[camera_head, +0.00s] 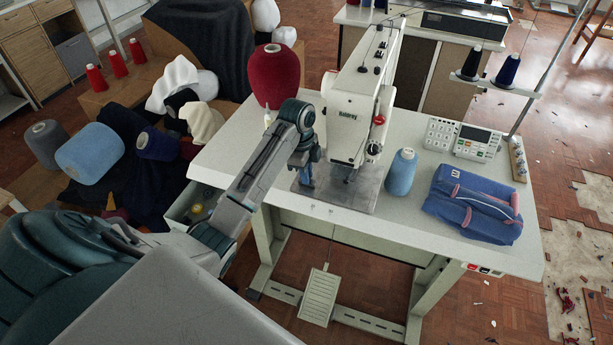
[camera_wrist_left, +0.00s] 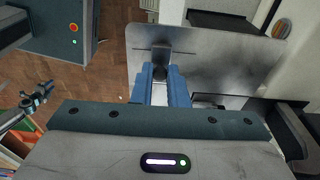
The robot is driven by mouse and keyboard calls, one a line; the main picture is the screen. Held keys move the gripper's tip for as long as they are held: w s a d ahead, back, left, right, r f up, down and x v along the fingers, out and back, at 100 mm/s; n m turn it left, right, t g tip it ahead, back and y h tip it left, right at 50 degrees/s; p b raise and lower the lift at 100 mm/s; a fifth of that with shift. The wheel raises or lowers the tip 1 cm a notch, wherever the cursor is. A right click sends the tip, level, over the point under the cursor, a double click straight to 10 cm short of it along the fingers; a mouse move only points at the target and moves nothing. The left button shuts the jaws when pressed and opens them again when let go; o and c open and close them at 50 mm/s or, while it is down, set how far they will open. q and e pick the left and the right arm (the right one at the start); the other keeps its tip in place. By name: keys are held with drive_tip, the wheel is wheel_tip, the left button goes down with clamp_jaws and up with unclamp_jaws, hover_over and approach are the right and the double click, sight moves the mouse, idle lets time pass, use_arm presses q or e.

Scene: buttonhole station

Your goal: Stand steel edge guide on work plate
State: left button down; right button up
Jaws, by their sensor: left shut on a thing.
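The steel work plate (camera_head: 345,197) lies flat on the white table, around the foot of the sewing machine. It also shows in the left wrist view (camera_wrist_left: 235,62) as a brushed grey sheet. My left gripper (camera_head: 306,182), with blue fingers, is low at the plate's left part. In the left wrist view the gripper (camera_wrist_left: 162,78) is shut on the small dark steel edge guide (camera_wrist_left: 160,52), which sticks out past the fingertips over the plate. I cannot tell whether the guide touches the plate. In the head view the fingers mostly hide it. My right gripper is not in view.
The sewing machine (camera_head: 354,112) stands just right of my gripper. A red thread cone (camera_head: 274,78) is behind my left arm. A blue cone (camera_head: 401,172), a folded blue garment (camera_head: 472,207) and a control panel (camera_head: 462,139) are to the right. The table's front strip is clear.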

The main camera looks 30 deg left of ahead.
use_arm(q)
drive_tip(key=shift+f, duration=0.15)
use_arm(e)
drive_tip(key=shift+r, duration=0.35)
use_arm(q)
drive_tip(key=shift+s, duration=0.1)
drive_tip(key=c, duration=1.4)
unclamp_jaws()
drive_tip(key=shift+f, duration=0.15)
drive_tip(key=shift+c, duration=0.2)
